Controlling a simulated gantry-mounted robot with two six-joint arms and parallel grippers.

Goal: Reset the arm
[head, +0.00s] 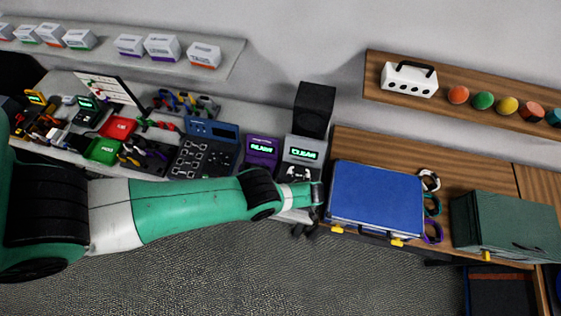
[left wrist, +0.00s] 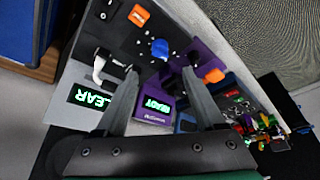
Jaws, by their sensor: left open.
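My left arm reaches in from the left across the front of the bench. Its gripper (head: 305,229) points down at the bench's front edge, between the grey device with a "CLEAR" display (head: 303,153) and the blue case (head: 376,198). In the left wrist view the two fingers of my left gripper (left wrist: 162,76) are spread apart with nothing between them. Beyond them are the grey "CLEAR" device (left wrist: 91,97) and the purple "READY" device (left wrist: 153,110). My right gripper is not in view.
A black box (head: 315,108) stands behind the devices. A dark green case (head: 508,225) is on the wooden bench at right, with several cable loops (head: 432,205) between the cases. Red (head: 118,128) and green (head: 102,151) bins and loose cables crowd the left. The carpeted floor in front is clear.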

